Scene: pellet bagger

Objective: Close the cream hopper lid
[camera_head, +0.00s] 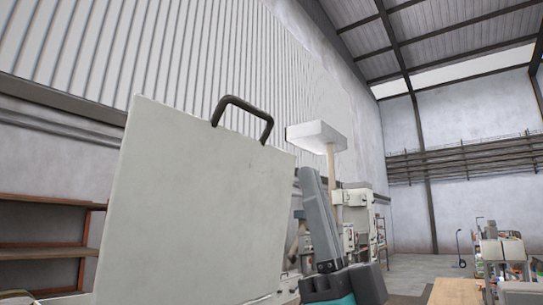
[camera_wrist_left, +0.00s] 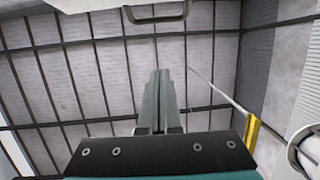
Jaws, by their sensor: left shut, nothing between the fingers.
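The cream hopper lid (camera_head: 190,205) stands raised, close to upright, and fills the left middle of the head view. A dark bar handle (camera_head: 243,112) sits on its top edge. My left gripper (camera_head: 310,178) points upward just right of the lid's right edge, lower than the handle; a gap to the lid cannot be judged. In the left wrist view, its two fingers (camera_wrist_left: 158,78) are shut together with nothing between them. The handle (camera_wrist_left: 160,18) and a pale edge of the lid (camera_wrist_left: 85,4) show at the top of that view, beyond the fingertips. The hopper opening is hidden.
A white slab on a post (camera_head: 318,135) and a cream cabinet (camera_head: 358,208) stand behind my gripper. Brown shelves (camera_head: 45,245) are at the left. A wooden table top (camera_head: 456,292) and cluttered equipment (camera_head: 500,250) are at the right. A yellow post (camera_wrist_left: 252,130) shows in the wrist view.

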